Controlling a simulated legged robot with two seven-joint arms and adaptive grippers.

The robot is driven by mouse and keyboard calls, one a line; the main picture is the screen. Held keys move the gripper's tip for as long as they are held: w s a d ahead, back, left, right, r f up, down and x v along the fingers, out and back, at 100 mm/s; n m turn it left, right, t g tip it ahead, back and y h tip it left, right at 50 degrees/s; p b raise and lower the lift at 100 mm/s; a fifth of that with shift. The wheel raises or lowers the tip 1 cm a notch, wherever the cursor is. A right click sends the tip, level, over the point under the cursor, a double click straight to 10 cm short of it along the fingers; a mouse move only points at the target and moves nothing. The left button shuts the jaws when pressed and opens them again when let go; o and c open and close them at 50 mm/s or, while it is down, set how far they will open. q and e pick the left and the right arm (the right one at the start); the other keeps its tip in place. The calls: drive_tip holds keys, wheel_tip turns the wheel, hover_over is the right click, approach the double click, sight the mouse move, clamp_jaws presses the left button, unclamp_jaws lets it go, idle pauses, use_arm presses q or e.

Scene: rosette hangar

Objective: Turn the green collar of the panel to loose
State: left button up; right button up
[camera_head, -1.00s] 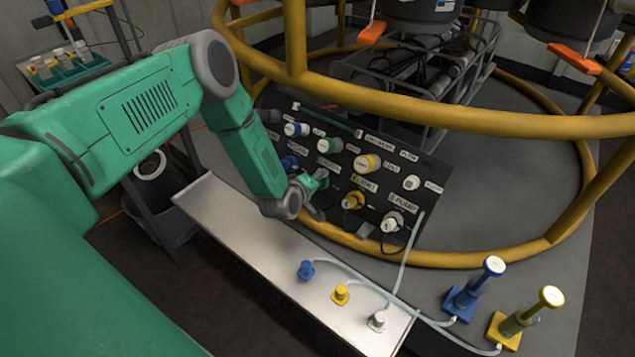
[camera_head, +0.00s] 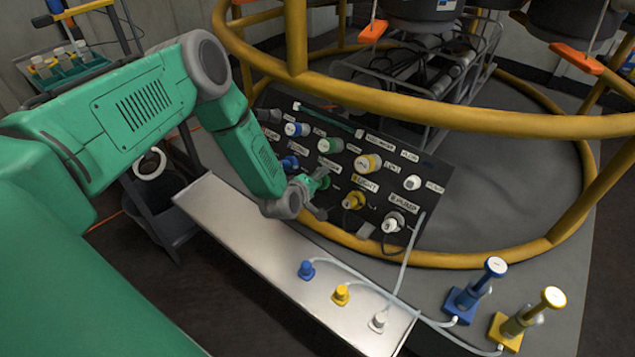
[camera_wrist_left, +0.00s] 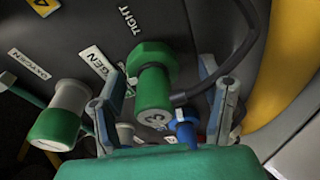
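The green collar (camera_wrist_left: 152,70) has a six-sided flange and a rounded end marked with a 3. It sits on the dark panel (camera_head: 430,168), beside a label reading TIGHT in the wrist view. My left gripper (camera_wrist_left: 165,105) is open, with one finger on each side of the collar; gaps show between the fingers and the collar. In the head view the left gripper (camera_head: 318,185) is at the panel's lower row and largely hides this collar. My right gripper is in neither view.
A green and white knob (camera_wrist_left: 62,118) is close to the left finger. A blue fitting (camera_wrist_left: 185,130) is near the right finger, with a dark cable above. A yellow rail (camera_head: 420,258) curves below the panel. A metal shelf (camera_head: 250,235) carries blue, yellow and white plugs.

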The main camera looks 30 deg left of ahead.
use_arm(q)
drive_tip(key=shift+r, duration=0.1)
drive_tip(key=shift+s+r, duration=0.25)
drive_tip(key=shift+s, duration=0.1)
drive_tip(key=v, duration=1.1)
drive_tip(key=shift+f, duration=0.1)
